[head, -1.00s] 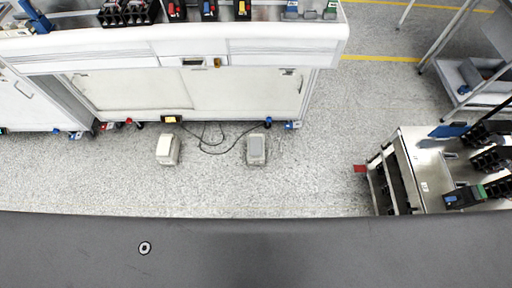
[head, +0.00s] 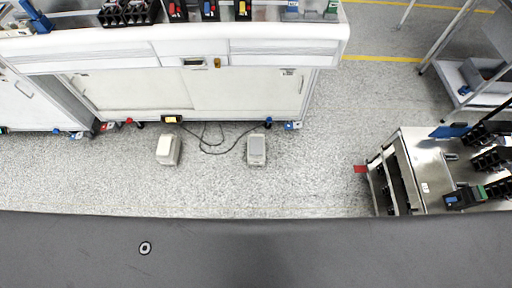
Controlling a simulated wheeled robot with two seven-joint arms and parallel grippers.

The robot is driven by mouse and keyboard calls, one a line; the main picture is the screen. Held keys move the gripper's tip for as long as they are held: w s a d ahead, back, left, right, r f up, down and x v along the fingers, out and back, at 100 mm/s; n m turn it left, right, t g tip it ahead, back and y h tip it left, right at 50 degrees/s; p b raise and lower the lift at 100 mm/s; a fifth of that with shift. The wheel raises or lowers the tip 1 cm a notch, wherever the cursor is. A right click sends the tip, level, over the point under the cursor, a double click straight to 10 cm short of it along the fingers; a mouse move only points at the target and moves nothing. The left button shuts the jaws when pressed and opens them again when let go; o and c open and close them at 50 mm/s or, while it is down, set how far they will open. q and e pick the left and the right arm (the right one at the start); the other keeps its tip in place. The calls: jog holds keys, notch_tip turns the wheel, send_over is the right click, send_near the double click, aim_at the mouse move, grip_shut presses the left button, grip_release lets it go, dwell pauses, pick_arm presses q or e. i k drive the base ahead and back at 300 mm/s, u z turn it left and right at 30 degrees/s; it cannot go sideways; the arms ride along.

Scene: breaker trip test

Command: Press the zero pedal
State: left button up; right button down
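Two small pedals lie on the speckled floor in front of the white bench. The left pedal (head: 168,149) has a pale cream top. The right pedal (head: 256,149) has a grey top plate in a light housing. Dark cables run from the pedals' area toward the bench base. No label can be read on either one, so I cannot tell which is the zero pedal. Neither of my grippers shows in the head view.
The white bench (head: 190,50) stands behind the pedals, with breakers along its top. A metal cart (head: 425,165) with dark parts stands at the right, and a shelf rack (head: 460,75) behind it. The floor (head: 310,175) around the pedals is clear.

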aim_at(256, 149)
jog(key=u, duration=0.7)
jog(key=i, duration=1.45)
jog(key=z, duration=0.85)
